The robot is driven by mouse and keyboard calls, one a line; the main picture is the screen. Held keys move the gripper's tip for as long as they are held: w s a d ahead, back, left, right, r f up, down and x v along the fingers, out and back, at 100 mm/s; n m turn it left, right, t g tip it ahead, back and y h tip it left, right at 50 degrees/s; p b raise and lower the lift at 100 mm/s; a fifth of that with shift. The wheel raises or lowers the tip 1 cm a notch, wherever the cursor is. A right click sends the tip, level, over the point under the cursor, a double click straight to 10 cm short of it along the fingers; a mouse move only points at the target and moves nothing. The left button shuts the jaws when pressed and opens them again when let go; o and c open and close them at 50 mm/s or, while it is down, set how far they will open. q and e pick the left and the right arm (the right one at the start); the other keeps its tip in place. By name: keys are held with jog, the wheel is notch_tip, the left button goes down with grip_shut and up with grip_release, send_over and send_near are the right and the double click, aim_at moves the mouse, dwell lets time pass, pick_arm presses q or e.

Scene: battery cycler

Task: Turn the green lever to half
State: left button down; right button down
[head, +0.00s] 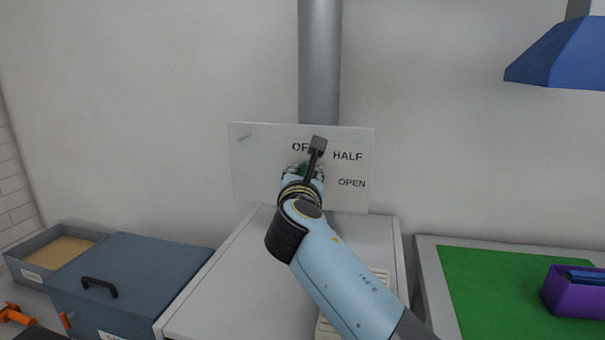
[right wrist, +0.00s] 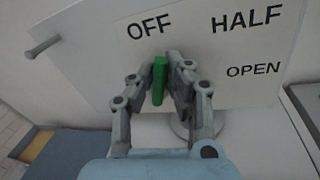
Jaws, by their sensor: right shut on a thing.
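The green lever (right wrist: 159,80) is between the fingers of my right gripper (right wrist: 165,78), which is shut on it. In the right wrist view the lever stands nearly upright, its top below and between the words OFF and HALF, nearer OFF. The white panel (head: 258,172) behind it bears the labels OFF, HALF and OPEN. In the head view my right gripper (head: 303,178) covers most of the lever, and only a bit of green shows (head: 304,168). My left gripper is not in view.
A grey duct (head: 320,65) rises behind the panel. A white cabinet (head: 225,275) stands below it. A blue-grey box with a black handle (head: 130,270) is at the left. A green mat (head: 490,300) with a purple bin (head: 575,300) is at the right. A blue hood (head: 570,55) hangs above.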

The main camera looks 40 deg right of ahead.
jog(key=shift+b, duration=0.35)
jog(key=shift+s+d+f+m+t+h+b, duration=0.1)
jog(key=shift+s+f+m+t+h+b, duration=0.05)
jog(key=shift+m+b, duration=0.9)
jog(key=shift+s+d+f+m+t+h+b, duration=0.1)
jog(key=shift+m+h+b, duration=0.1)
jog(key=shift+m+b, duration=0.85)
jog(key=shift+s+d+f+m+t+h+b, duration=0.1)
jog(key=shift+s+f+m+t+h+b, duration=0.05)
jog(key=shift+m+b, duration=0.85)
